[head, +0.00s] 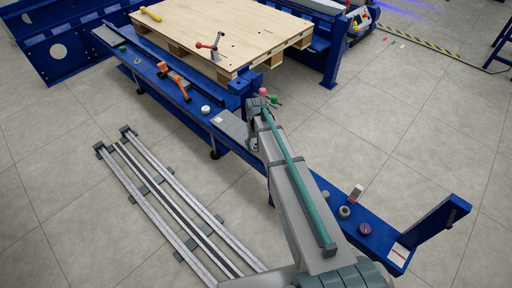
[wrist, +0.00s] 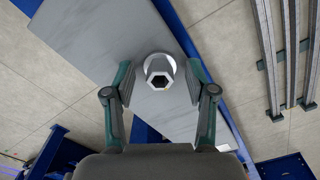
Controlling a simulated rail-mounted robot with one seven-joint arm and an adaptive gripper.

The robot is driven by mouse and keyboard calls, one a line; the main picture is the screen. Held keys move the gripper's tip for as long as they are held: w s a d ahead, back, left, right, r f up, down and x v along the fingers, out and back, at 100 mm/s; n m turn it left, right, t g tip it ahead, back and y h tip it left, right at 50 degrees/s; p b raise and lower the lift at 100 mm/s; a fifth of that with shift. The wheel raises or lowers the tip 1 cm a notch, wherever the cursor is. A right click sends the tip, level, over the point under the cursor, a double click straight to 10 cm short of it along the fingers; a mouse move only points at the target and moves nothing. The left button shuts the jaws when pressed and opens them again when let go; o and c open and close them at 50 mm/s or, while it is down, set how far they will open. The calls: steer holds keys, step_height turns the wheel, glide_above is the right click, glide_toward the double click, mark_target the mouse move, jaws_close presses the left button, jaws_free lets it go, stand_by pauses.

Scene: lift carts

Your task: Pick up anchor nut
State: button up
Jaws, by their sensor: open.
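The anchor nut (wrist: 160,71) shows in the wrist view as a pale grey hexagonal nut with a round flange and a dark hole. It is over a flat grey plate (wrist: 105,45), which also shows in the head view (head: 229,124). My gripper (wrist: 159,84) is open, with one finger to each side of the nut in the picture and nothing held between them. I cannot tell how high the fingertips are above the plate. In the head view I cannot make out the nut; my arm covers that area.
The long blue bench (head: 146,72) carries an orange tool (head: 180,85), a white round part (head: 205,109) and, nearer, a purple part (head: 364,229). A wooden pallet (head: 190,20) stands behind it. Metal rails (head: 150,190) lie on the floor at left.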

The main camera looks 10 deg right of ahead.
jaws_close()
steer(key=shift+r, duration=0.2)
